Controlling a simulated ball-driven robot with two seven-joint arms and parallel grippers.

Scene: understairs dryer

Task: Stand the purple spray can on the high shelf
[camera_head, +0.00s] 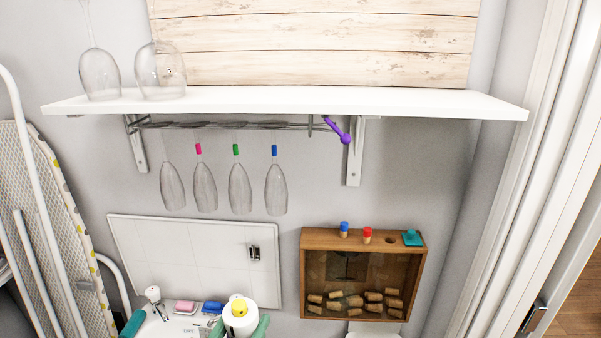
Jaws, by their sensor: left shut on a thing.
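The high shelf (300,101) is a long white board on brackets across the upper part of the view. My left gripper (239,327) is at the bottom edge, well below the shelf. Its teal fingers are shut on either side of an upright white can with a yellow top (239,308). I see this can from above, and its lower body is hidden, so I cannot tell whether it is purple lower down. No plainly purple can shows.
Two clear glasses (100,75) stand at the shelf's left end; its middle and right are clear before a plank board (320,45). Below hang a rack with several flutes (205,188) and a purple ball-ended item (345,138). A wooden cork box (362,275) is lower right.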

